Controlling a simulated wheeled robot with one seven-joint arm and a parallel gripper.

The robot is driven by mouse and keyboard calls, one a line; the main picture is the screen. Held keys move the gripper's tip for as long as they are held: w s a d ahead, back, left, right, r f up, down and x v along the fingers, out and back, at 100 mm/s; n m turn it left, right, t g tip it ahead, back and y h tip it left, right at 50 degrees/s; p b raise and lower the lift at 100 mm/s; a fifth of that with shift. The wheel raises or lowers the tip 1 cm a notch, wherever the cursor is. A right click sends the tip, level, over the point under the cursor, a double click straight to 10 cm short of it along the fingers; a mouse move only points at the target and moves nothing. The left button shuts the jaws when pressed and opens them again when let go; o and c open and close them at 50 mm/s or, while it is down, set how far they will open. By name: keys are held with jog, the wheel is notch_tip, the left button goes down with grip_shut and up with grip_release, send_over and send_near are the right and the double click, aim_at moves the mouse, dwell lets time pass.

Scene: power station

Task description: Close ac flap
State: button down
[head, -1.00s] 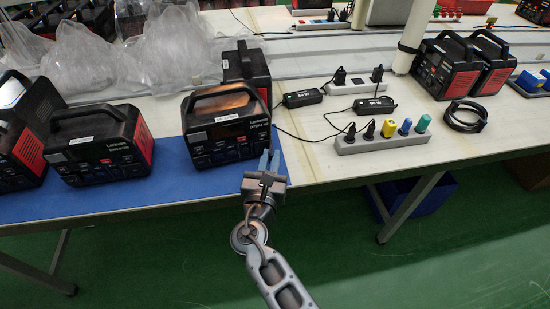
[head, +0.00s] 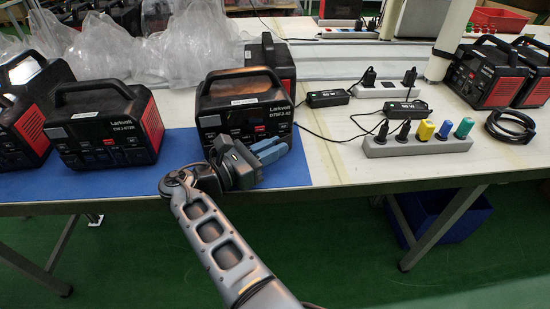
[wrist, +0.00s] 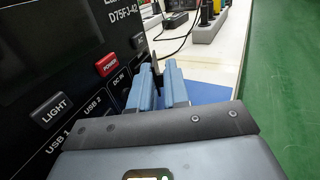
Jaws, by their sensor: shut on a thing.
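The black power station (head: 262,92) marked D75FJ-42 stands upright on the blue mat, its front panel towards me. In the wrist view its front panel (wrist: 50,60) shows a red POWER button, LIGHT and USB labels. A thin dark piece that looks like the ac flap (wrist: 155,64) sticks out from the panel beside the AC label. My gripper (wrist: 163,82) has its blue fingers shut on this piece, close to the panel. In the head view my gripper (head: 274,150) covers the lower right of the front, and the flap is hidden there.
Another power station (head: 105,125) stands to the left on the blue mat (head: 180,150). A power strip (head: 415,146) with coloured plugs and black adapters lies to the right on the white table (head: 350,170). Plastic bags (head: 110,50) lie behind.

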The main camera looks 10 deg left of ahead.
jog(key=shift+h, duration=0.3)
jog(key=shift+d, duration=0.1)
jog(key=c, duration=1.2)
grip_release()
jog(key=shift+o, duration=0.2)
jog(key=shift+a+r, duration=0.15)
jog(key=shift+a, duration=0.05)
